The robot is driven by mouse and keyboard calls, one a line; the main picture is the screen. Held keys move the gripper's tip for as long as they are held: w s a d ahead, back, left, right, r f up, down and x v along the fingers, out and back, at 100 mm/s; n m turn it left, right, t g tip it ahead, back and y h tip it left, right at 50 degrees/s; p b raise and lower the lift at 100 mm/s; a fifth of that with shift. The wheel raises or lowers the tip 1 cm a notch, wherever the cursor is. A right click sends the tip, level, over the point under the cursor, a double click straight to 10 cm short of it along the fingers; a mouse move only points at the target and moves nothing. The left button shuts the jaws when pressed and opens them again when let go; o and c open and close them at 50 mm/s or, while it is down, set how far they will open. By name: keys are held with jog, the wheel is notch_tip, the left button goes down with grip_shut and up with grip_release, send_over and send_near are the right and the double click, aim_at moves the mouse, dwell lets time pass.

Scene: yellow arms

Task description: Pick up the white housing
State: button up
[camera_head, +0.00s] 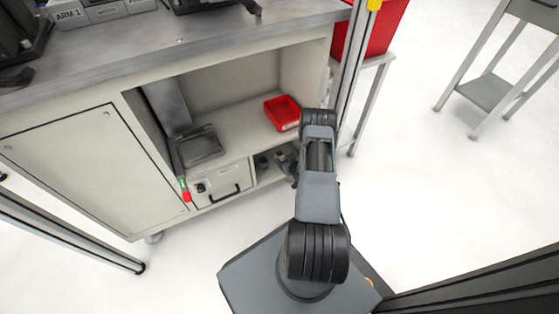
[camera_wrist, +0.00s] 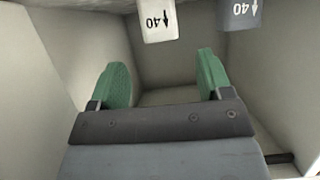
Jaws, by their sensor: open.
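In the wrist view, the white housing (camera_wrist: 158,20) is a white block with "40" and an arrow on its face, at the top edge of the picture and partly cut off. My gripper (camera_wrist: 162,68) is open, with two green finger pads wide apart and nothing between them. The housing lies beyond the fingertips, about in line with the gap between them, and does not touch them. In the head view I cannot make out the housing, and my arm and the cabinet hide much of the gripper.
A dark grey block (camera_wrist: 240,12), also marked "40", stands right of the housing. Pale compartment walls (camera_wrist: 75,45) enclose the gripper on both sides. In the head view, a red bin (camera_head: 283,111) sits on the shelf above, and a drawer (camera_head: 222,184) is to the left.

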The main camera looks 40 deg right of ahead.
aim_at(278, 152)
jog(key=shift+x, duration=1.05)
jog(key=b+x, duration=0.3)
jog(key=x, duration=0.1)
jog(key=shift+a, duration=0.15)
jog(key=shift+w+f+b, duration=0.15)
jog(key=shift+w+b, duration=0.2)
jog(key=shift+w, duration=0.25)
jog(key=c, duration=1)
